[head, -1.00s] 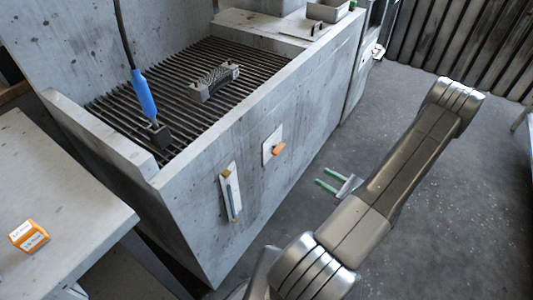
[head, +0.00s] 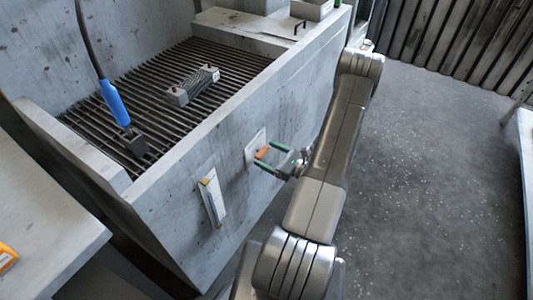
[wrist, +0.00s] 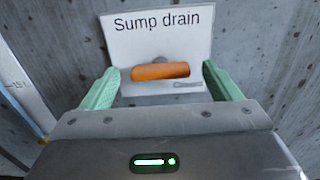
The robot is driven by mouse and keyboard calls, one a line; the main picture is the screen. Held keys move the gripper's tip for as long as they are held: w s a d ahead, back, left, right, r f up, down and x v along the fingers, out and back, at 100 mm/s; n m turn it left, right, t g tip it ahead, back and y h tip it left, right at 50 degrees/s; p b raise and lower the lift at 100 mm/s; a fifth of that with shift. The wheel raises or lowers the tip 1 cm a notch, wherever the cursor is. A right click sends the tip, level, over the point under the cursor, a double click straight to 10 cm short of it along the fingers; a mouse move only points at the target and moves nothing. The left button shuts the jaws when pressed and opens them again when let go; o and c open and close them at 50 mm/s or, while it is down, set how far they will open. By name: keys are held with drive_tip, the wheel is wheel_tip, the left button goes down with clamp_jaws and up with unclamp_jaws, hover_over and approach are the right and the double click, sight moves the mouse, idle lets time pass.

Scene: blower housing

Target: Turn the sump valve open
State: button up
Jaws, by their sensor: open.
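The sump valve is an orange handle (wrist: 160,71) on a white plate lettered "Sump drain" (wrist: 158,35), fixed to the grey wall. In the wrist view the handle lies level, across the plate. It also shows in the head view (head: 262,153), on the front wall of the concrete housing. My gripper (wrist: 168,85) has green fingers, open, one toward each end of the handle. In the head view my gripper (head: 270,158) is close to the plate. I cannot tell whether the fingers touch the handle.
A sight gauge (head: 213,198) is mounted on the wall left of the plate. The floor (head: 430,190) to the right is clear.

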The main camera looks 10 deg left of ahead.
drive_tip(key=shift+w+a, duration=0.25)
drive_tip(key=shift+a, duration=0.4)
drive_tip(key=c, duration=1)
